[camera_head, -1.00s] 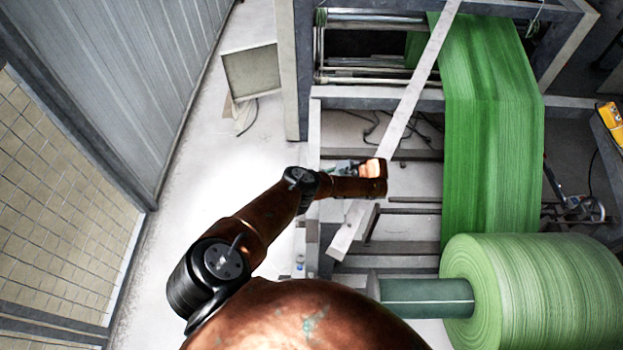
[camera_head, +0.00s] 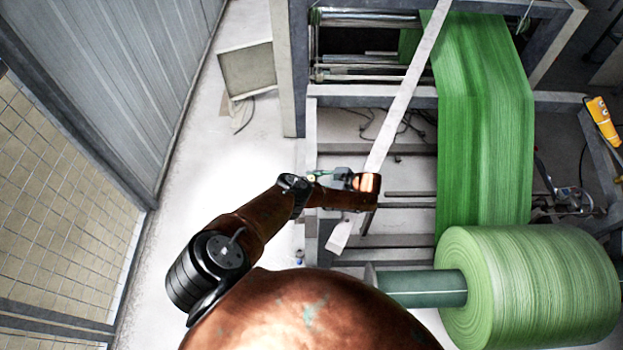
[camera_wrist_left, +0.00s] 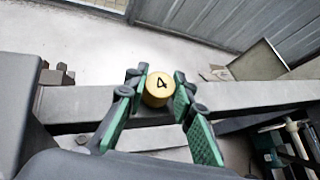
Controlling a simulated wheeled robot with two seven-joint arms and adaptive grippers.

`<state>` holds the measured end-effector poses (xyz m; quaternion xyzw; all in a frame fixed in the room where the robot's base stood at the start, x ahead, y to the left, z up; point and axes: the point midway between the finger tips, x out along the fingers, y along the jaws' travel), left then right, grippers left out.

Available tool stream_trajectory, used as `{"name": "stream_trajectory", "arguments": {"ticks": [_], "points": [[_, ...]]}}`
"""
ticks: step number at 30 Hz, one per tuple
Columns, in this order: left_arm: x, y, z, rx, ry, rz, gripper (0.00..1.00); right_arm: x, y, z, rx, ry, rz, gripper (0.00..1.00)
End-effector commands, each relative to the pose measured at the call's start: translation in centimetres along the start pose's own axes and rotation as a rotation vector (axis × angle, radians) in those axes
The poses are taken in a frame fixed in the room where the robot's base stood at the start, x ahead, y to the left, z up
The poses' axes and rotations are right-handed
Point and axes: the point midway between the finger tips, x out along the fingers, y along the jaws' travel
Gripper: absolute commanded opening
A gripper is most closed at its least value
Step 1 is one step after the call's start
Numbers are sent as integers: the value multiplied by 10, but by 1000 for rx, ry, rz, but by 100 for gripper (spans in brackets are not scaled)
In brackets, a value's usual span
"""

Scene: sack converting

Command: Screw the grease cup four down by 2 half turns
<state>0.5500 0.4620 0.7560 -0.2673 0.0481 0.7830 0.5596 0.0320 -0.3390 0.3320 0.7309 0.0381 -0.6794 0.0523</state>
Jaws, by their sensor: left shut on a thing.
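Grease cup four (camera_wrist_left: 158,88) is a round yellow cap marked with a black 4, seen from above in the left wrist view. It stands at a grey frame beam (camera_wrist_left: 85,103). My left gripper (camera_wrist_left: 159,92) has its green-padded fingers on either side of the cap and is shut on it. In the head view the left gripper (camera_head: 322,176) is small, beside the left frame beam, and partly hidden by my own wrist. The cup's lower part is hidden in the wrist view. My right gripper is in neither current view.
A pale slanting bar (camera_head: 398,115) crosses the machine close to my left wrist. Green woven web (camera_head: 485,130) runs to a large roll (camera_head: 535,290) on the right. A yellow pendant (camera_head: 602,120) hangs at far right. Floor (camera_head: 235,160) left of the frame is clear.

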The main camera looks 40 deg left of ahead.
Motion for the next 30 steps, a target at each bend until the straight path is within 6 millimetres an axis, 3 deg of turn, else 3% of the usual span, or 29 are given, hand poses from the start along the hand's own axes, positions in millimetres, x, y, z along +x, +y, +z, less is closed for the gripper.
{"name": "stream_trajectory", "arguments": {"ticks": [2,3,10,22,26,30], "points": [[3,4,-2,4,0,7,0,0,0,0,0,0,0,31],[3,4,-2,4,0,7,24,0,0,0,0,0,0,31],[2,2,-1,2,-1,5,40,0,0,0,0,0,0,31],[-7,1,-1,0,1,2,41,0,5,1,-2,-1,5,31],[-26,1,-1,0,3,2,41,0,4,0,-2,-1,3,31],[-59,1,-1,0,4,2,41,0,3,0,-1,-1,3,31]]}}
